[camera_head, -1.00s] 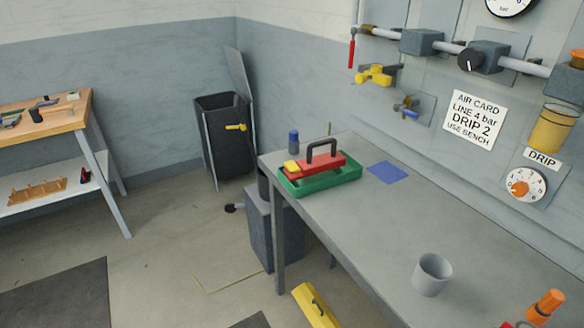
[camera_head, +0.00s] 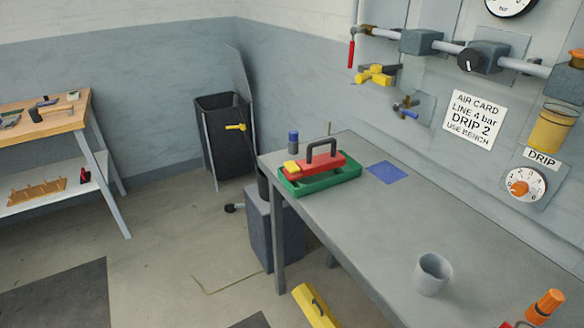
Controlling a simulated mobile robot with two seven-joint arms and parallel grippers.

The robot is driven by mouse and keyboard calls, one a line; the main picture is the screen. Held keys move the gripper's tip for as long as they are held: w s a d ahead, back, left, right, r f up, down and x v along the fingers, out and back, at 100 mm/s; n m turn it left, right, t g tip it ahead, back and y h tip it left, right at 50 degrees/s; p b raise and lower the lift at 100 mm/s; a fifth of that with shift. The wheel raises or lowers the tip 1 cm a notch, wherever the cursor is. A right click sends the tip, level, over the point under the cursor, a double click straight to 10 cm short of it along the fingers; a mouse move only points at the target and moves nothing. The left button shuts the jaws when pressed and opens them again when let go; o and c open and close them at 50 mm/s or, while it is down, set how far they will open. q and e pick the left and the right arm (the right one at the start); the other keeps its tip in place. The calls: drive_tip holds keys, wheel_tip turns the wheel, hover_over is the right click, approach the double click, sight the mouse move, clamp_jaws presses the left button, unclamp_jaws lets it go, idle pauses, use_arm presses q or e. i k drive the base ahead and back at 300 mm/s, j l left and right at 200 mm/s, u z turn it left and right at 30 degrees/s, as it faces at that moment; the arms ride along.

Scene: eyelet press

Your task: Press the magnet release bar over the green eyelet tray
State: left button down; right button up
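A green tray (camera_head: 333,181) sits on the far left end of the grey table. A red bar (camera_head: 322,165) with a dark arched handle (camera_head: 321,148) and a yellow block (camera_head: 291,167) at its left end rests over or in the tray. Whether the bar touches the tray's bottom is hidden, and no eyelets can be made out. Neither of my grippers is in view.
The grey table (camera_head: 372,218) carries a blue cylinder (camera_head: 293,141), a flat blue square (camera_head: 387,172) and a grey cup (camera_head: 432,275). Its middle is clear. A dark bin (camera_head: 222,140) stands behind. A yellow object (camera_head: 314,306) is low in front. Pipes and valves line the wall.

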sight(291, 167)
drive_tip(key=i+j, duration=0.15)
drive_tip(key=j, duration=0.15)
drive_tip(key=i+j, duration=0.15)
drive_tip(key=j, duration=0.2)
drive_tip(key=i+j, duration=0.15)
drive_tip(key=j, duration=0.15)
drive_tip(key=i+j, duration=0.15)
drive_tip(key=j, duration=0.2)
drive_tip(key=z, duration=1.85)
drive_tip(key=j, duration=0.05)
